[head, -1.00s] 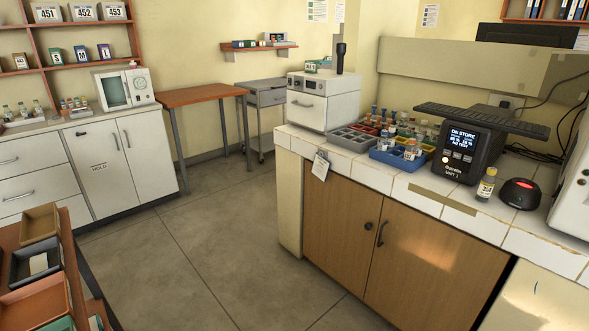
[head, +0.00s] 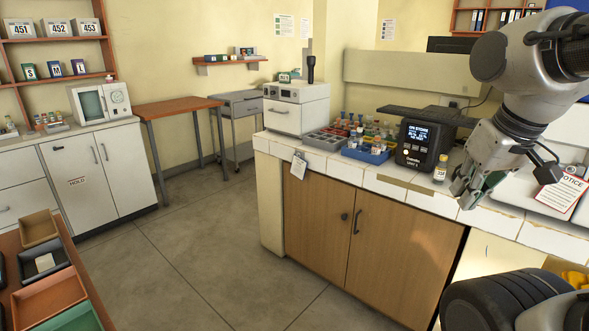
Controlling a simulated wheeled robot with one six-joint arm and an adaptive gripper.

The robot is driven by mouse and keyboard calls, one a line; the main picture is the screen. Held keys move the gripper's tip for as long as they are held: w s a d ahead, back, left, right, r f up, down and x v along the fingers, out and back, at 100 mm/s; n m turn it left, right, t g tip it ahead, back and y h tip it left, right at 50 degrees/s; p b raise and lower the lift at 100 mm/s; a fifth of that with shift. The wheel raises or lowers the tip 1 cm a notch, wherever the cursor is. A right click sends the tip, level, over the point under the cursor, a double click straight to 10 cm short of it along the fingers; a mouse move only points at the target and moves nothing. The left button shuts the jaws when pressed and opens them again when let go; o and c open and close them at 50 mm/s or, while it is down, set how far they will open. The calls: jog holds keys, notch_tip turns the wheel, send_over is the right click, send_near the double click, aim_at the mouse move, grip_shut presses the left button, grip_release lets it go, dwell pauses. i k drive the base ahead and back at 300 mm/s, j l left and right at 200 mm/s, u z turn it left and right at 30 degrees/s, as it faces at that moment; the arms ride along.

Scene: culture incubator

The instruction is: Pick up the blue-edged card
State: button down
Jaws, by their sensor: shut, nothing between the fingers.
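I cannot make out a card with a blue edge in the head view. A pale card (head: 45,262) lies in the dark tray at the lower left, and its edge colour is too small to tell. A white tag (head: 298,165) hangs on the front of the counter, with no clear blue edge.
The tiled counter (head: 408,192) carries a blue rack (head: 366,155), a grey rack (head: 322,141) and a black device (head: 418,148). A small bottle (head: 440,170) stands near its edge. Trays (head: 50,300) sit on a table at the lower left. The floor (head: 215,255) between is clear.

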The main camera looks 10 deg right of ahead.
aim_at(299, 167)
jog(key=i+l, duration=0.1)
jog(key=i, duration=0.45)
jog(key=i+l+u, duration=0.1)
jog(key=i, duration=0.45)
jog(key=i+l+u, duration=0.1)
jog(key=i, duration=0.45)
jog(key=i+l, duration=0.3)
jog(key=i, duration=0.25)
